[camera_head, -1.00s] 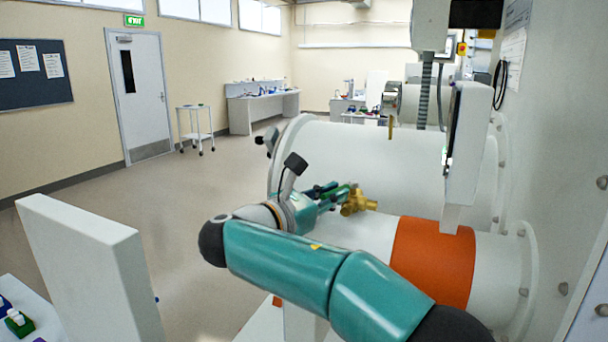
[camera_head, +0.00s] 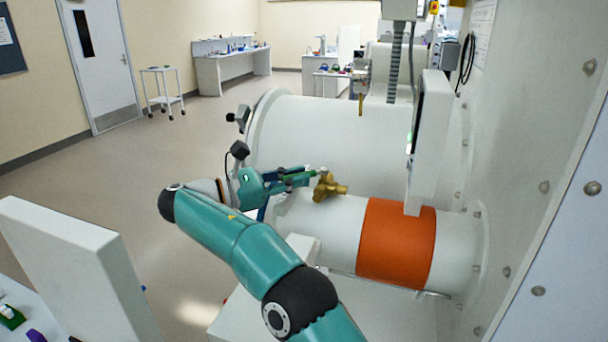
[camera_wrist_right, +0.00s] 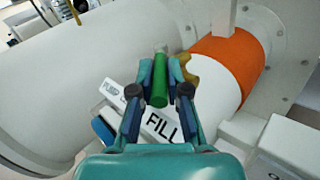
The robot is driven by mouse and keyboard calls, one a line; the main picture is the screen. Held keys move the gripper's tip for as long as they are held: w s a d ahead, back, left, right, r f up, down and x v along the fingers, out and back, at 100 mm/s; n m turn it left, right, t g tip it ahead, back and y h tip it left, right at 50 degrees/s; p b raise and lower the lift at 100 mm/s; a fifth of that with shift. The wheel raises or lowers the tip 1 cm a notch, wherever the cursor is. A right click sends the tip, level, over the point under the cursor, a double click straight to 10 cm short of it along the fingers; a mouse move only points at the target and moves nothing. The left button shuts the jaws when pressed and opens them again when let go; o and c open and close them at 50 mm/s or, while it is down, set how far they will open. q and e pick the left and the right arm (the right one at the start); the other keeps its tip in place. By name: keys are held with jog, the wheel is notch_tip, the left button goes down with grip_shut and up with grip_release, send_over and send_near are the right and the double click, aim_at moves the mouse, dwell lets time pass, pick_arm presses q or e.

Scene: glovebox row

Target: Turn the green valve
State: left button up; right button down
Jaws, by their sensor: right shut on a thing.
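The green valve has a brass body (camera_head: 328,187) on the white cylinder and a green handle (camera_head: 298,177). My right gripper (camera_head: 306,175) is at the handle, just left of the brass. In the right wrist view the green handle (camera_wrist_right: 159,82) lies lengthwise between the two fingers of the right gripper (camera_wrist_right: 160,72), which are shut on it. The brass body (camera_wrist_right: 190,68) shows partly behind the right finger. A white plate (camera_wrist_right: 150,122) reading "FILL" and "PUMP" sits below the handle, partly hidden by the fingers. My left gripper is not in view.
A blue part (camera_wrist_right: 103,131) lies close to the left finger. An orange band (camera_head: 396,243) wraps the cylinder right of the valve. A white panel (camera_head: 430,140) stands upright above it. A large white cylinder (camera_head: 340,140) lies behind. The floor at left is open.

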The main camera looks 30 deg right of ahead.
jog(key=shift+w+r, duration=0.15)
jog(key=shift+r, duration=0.05)
dwell(0.4)
jog(key=c, duration=1.2)
grip_release()
jog(key=shift+f, duration=0.1)
